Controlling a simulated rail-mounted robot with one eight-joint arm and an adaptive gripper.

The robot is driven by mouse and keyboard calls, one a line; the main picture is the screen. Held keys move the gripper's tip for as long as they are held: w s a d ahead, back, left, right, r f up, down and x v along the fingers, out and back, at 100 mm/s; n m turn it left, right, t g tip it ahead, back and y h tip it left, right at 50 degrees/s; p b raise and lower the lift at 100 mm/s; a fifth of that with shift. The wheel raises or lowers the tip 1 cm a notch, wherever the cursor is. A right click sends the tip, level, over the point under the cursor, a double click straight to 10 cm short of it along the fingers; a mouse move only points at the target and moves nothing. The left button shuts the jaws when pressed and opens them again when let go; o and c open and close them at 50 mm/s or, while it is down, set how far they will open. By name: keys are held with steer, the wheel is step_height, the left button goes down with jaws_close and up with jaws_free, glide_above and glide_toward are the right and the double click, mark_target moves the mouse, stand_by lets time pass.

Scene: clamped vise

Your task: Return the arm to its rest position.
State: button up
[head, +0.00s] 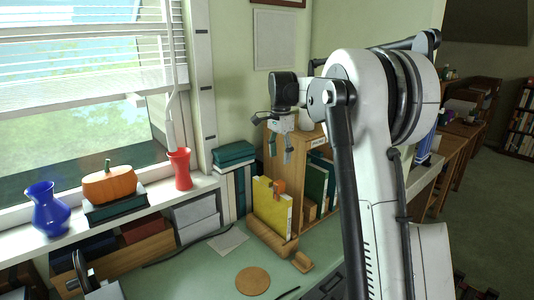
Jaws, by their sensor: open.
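My arm rises at the right of the head view and bends over toward the bookshelf. My gripper (280,156) hangs at its end, fingers pointing down and apart, with nothing visible between them. It shows in front of the wooden bookshelf (310,136), above a yellow book (270,212) and a small orange item (279,186). It looks clear of both, though the exact gap is hard to judge. Part of the shelf is hidden behind my arm.
A wooden block-like piece (268,238) and a round brown disc (253,281) lie on the green desk (205,270). The windowsill holds a blue vase (49,210), a pumpkin (110,184) on books and a red vase (181,169). A dark metallic device (83,273) stands lower left.

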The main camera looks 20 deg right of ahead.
steer(key=s+a+r+n+t+b, duration=0.15)
steer(key=s+a+n, duration=0.25)
steer(key=s+a, duration=0.45)
steer(key=s+a+r+n+t, duration=0.2)
steer(key=s+a+r+n, duration=0.3)
steer(key=s, duration=0.6)
steer(key=s+a+f+n+t, duration=0.2)
steer(key=s+f, duration=0.4)
steer(key=s, duration=0.3)
steer(key=s+a+f+n+t, duration=0.1)
steer(key=s+a+f+n, duration=0.3)
steer(key=s, duration=0.6)
step_height(320, 180, down, 3)
steer(key=shift+a+r+t+b, duration=0.1)
steer(key=shift+a+t+b, duration=0.3)
steer(key=shift+a, duration=0.7)
